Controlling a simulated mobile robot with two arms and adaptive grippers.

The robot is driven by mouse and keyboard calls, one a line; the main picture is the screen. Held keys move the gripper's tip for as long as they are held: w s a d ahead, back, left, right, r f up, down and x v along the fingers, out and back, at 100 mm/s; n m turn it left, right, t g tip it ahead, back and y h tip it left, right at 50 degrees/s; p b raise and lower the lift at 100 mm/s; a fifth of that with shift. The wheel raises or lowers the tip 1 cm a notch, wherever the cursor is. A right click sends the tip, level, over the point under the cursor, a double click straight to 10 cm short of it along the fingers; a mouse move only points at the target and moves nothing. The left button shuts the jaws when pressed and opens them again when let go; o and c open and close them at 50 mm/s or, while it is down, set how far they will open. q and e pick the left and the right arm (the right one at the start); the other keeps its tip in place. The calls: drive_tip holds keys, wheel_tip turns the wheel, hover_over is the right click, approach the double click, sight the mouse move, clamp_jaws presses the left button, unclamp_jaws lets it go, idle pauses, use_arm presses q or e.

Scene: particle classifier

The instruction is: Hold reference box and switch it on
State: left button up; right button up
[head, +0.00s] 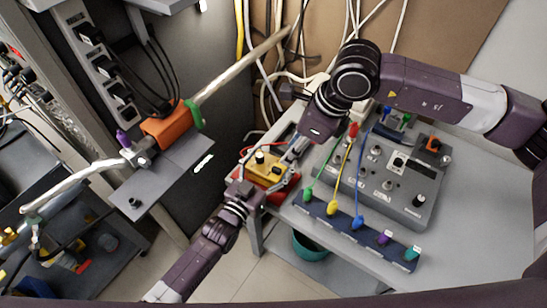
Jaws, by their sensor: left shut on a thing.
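The small yellow box with black knobs, which looks like the reference box (264,167), sits on a red base (283,194) at the left end of the table. My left gripper (254,180) comes from the lower left and is shut on the box's near side. My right gripper (289,158) reaches down from above at the box's right side, its fingertips close to the knobs. I cannot tell whether it touches the box or how far its fingers are apart. The switch is too small to make out.
A grey control panel (427,178) with knobs stands right of the box on the grey table (474,222). Green, yellow and blue cables run to a dark blue socket strip (322,219) in front. A teal bin (308,248) is below. An orange clamped part (166,127) is at left.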

drive_tip(key=shift+c, duration=0.6)
drive_tip(key=shift+a, duration=0.1)
drive_tip(key=c, duration=0.5)
drive_tip(key=shift+s+a+m, duration=0.1)
drive_tip(key=shift+a+m, duration=0.1)
drive_tip(key=shift+m, duration=0.4)
clamp_jaws()
drive_tip(key=s+a+m+h, duration=0.2)
drive_tip(key=a+m+h, duration=0.3)
drive_tip(key=m, duration=1.3)
drive_tip(key=shift+s+a+r+t, duration=0.15)
drive_tip(key=shift+a+r+t, duration=0.2)
drive_tip(key=shift+r, duration=0.1)
